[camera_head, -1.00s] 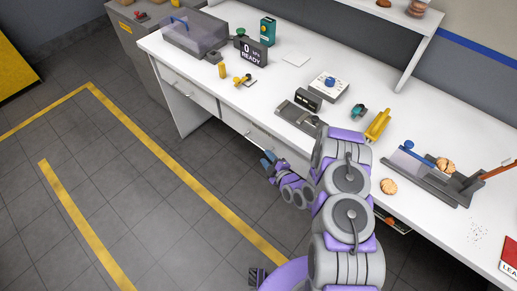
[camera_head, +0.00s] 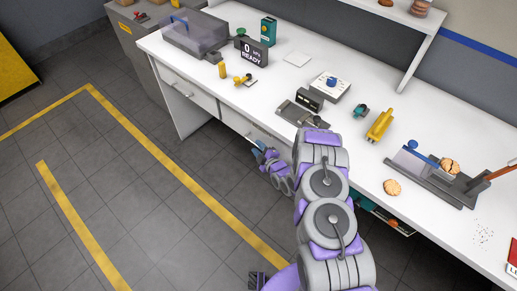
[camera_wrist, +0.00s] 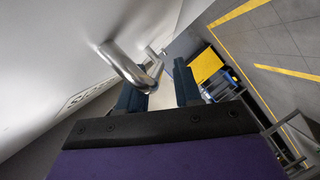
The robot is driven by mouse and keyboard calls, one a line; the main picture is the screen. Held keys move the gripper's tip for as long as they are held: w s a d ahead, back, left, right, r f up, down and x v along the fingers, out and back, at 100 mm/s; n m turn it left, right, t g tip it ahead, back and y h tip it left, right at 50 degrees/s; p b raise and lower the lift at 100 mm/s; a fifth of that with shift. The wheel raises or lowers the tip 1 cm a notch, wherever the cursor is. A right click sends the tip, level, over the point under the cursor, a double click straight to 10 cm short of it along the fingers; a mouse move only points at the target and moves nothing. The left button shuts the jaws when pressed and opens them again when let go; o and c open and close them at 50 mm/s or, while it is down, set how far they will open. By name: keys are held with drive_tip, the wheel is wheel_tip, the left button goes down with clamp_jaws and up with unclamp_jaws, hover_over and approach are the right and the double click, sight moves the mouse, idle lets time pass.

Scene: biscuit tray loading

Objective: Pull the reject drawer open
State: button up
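A white drawer front (camera_wrist: 75,40) with a partly visible dark-bordered label fills the left of the wrist view. The label's text is too cut off to read. A bent metal bar handle (camera_wrist: 127,66) sticks out from this front. My gripper (camera_wrist: 162,88) is open, its two dark fingers apart. The handle's bar overlaps the left fingertip and reaches toward the gap; the right finger stands clear of it. I cannot tell if they touch. In the head view my gripper (camera_head: 259,150) is low at the bench front, beside a drawer (camera_head: 245,122) that looks shut and is partly hidden by my arm.
Another shut drawer (camera_head: 188,92) is farther left. The white bench top (camera_head: 290,80) holds a display (camera_head: 251,51), a dial box (camera_head: 330,87), a yellow tool (camera_head: 380,125) and a loose biscuit (camera_head: 392,187). An open compartment (camera_head: 400,228) shows under the bench at right. The floor in front is clear.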

drive_tip(key=shift+d, duration=0.2)
clamp_jaws()
drive_tip(key=shift+a, duration=0.1)
